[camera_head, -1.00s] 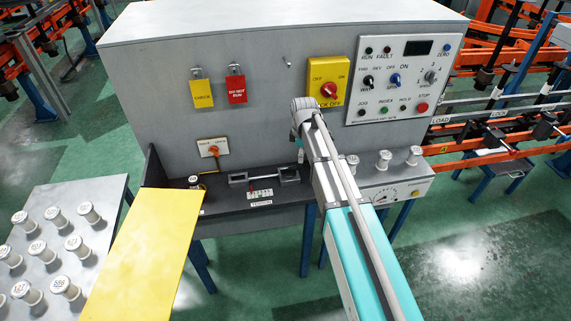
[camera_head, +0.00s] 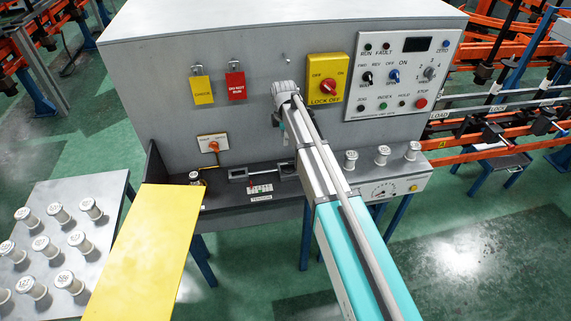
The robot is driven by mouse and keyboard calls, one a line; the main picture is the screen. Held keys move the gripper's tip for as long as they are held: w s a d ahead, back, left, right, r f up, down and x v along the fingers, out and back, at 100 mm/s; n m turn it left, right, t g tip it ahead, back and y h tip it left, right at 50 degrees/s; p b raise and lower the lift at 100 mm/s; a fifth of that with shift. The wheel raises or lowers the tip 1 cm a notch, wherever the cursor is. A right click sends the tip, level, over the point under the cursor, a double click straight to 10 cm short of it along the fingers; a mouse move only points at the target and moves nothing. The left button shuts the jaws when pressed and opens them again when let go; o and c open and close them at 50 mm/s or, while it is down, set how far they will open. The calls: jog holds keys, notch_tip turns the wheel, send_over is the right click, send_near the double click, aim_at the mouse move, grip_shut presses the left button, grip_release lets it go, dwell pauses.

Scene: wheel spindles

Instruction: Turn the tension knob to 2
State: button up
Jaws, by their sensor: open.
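A small slotted fixture with a red pointer (camera_head: 251,187) sits on the dark shelf of the grey machine. A white scale plate (camera_head: 260,197) lies below it, and the lettering under the plate appears to read TENSION. The numbers are too small to read, so the setting cannot be told. My arm reaches up from the lower right. Its wrist is in front of the machine's face, left of the yellow lock-off switch, above the fixture. My gripper (camera_head: 283,130) shows only in small part below the wrist, apart from the fixture; it is open and nothing shows in it.
The grey control panel (camera_head: 405,105) with knobs and buttons is at the upper right. White spools (camera_head: 383,155) stand on the right ledge above a round dial (camera_head: 383,191). A yellow board (camera_head: 140,255) and a spool table (camera_head: 110,190) are at the left.

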aim_at(285, 164)
jog(key=shift+f+b, duration=6.65)
jog(key=shift+f, duration=0.15)
grip_shut()
jog(key=shift+d, duration=0.15)
